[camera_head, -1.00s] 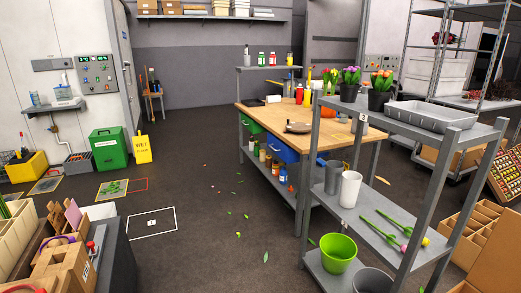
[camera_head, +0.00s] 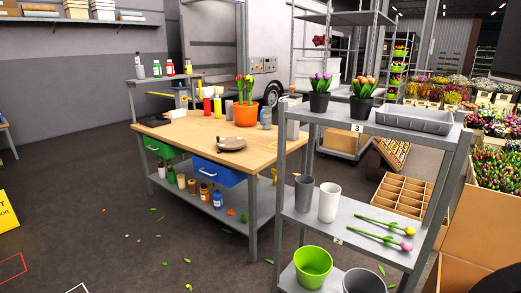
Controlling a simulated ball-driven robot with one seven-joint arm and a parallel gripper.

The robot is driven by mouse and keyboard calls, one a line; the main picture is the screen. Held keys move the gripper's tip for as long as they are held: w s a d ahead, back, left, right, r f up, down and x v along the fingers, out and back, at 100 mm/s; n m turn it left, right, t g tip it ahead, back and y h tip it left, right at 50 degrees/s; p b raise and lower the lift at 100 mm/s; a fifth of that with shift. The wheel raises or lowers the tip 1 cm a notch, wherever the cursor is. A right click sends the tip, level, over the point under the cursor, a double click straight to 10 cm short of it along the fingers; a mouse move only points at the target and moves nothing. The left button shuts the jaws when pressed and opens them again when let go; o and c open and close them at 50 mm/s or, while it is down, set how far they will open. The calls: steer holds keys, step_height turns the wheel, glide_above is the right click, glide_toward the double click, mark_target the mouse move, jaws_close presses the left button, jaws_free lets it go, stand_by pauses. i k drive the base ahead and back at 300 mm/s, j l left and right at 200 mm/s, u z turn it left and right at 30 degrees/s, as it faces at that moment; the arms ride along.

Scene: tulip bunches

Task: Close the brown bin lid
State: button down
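I see no brown bin with a lid in this view. The brown things in sight are cardboard boxes: a divided one (camera_head: 402,193) on the floor at the right and larger ones (camera_head: 484,222) at the right edge. My gripper is not in view.
A grey shelf rack (camera_head: 297,172) stands close at front right, with pots, a grey tray (camera_head: 414,120) and loose tulips. Behind it is a wooden workbench (camera_head: 200,136). A yellow sign (camera_head: 5,212) stands at the left edge. Floor (camera_head: 90,170) left of the bench is mostly clear, with scattered leaves.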

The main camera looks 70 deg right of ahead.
mark_target(484, 229)
steer(key=i+z, duration=0.1)
steer(key=z, duration=0.7)
steer(key=i+j+z, duration=0.1)
steer(key=z, duration=0.3)
steer(key=i+j+z, duration=0.1)
steer(key=z, duration=0.3)
